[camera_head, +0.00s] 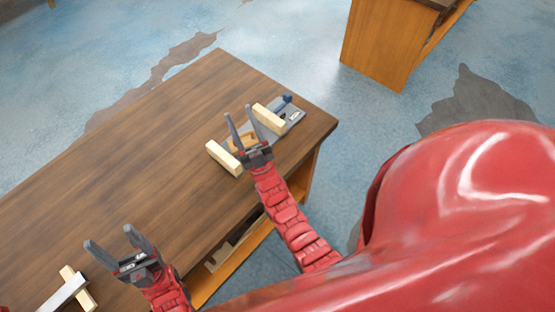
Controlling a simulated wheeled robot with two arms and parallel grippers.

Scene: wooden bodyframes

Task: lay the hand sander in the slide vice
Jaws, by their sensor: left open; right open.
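The slide vice (297,117) lies near the right end of the wooden table, with a grey base, two pale wooden jaws and a blue part at its far end. An orange-brown wooden piece that looks like the hand sander (243,143) lies between the jaws, partly hidden by my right gripper. My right gripper (239,116) is open, with its fingers over the vice and close to that piece. I cannot tell if they touch it. My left gripper (108,238) is open and empty above the table's near left part.
A pale wood and grey metal tool (64,294) lies on the table (130,150) at the lower left, near my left gripper. The middle and far left of the tabletop are clear. Another wooden table (385,45) stands at the top right, across open floor.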

